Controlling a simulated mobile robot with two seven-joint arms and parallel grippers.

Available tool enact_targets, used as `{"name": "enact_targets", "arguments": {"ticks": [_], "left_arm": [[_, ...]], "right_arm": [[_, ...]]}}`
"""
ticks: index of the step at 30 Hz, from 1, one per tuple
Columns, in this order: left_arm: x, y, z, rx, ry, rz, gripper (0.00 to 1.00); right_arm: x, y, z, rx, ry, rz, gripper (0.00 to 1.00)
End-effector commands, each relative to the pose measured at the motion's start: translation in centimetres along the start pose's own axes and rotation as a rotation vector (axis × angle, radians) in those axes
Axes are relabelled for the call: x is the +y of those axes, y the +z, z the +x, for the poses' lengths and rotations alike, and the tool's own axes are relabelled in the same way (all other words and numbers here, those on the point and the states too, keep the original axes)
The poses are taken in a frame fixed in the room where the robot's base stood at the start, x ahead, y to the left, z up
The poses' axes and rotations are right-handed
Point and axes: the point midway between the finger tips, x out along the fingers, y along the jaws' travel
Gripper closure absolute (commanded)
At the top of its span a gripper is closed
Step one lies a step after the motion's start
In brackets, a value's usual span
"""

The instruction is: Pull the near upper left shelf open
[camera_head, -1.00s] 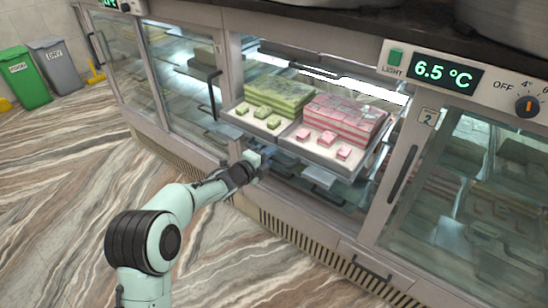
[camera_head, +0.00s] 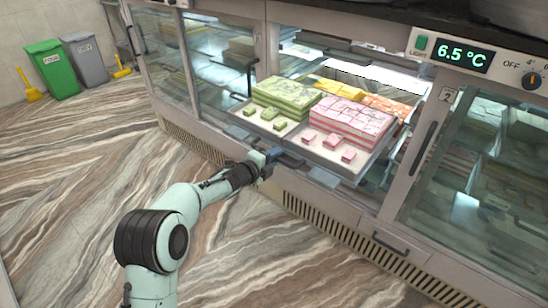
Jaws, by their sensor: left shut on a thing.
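The near upper left shelf (camera_head: 296,146) sticks out of the open front of the glass display case. It carries green sweets (camera_head: 288,95) on its left and pink sweets (camera_head: 345,120) on its right, with small loose pieces along the front. Yellow (camera_head: 340,89) and orange sweets (camera_head: 388,105) show behind them. My left gripper (camera_head: 270,156) is at the shelf's front, just below its front left edge, and is shut on its front part. The fingers partly hide the exact grip. My right gripper is out of view.
A closed glass door (camera_head: 480,190) with a dark handle is to the right. Another glass pane (camera_head: 220,75) is to the left. A temperature panel (camera_head: 462,55) sits above. Green (camera_head: 50,70) and grey bins (camera_head: 85,60) stand far left. The striped floor in front is clear.

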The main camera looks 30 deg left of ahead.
Motion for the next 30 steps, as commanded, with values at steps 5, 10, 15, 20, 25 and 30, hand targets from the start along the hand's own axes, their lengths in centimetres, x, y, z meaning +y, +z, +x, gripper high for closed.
{"name": "enact_targets", "arguments": {"ticks": [5,10,15,20,25,30], "left_arm": [[0.0,0.0,0.0,0.001,0.000,0.000,1.00],[0.0,0.0,0.0,0.000,-0.001,0.001,1.00],[-0.1,0.0,0.0,0.000,-0.001,0.001,1.00],[-0.1,0.0,0.0,0.000,-0.001,0.001,0.62],[-0.1,0.0,0.0,0.000,-0.001,0.001,0.62],[-0.2,0.1,-1.1,-0.001,-0.002,0.001,0.62]], "right_arm": [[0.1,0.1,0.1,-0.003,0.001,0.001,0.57],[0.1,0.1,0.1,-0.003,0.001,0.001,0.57],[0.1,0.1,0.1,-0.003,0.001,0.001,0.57],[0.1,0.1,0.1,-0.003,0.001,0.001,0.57],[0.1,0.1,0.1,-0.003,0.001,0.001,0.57],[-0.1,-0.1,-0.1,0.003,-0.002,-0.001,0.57]]}}
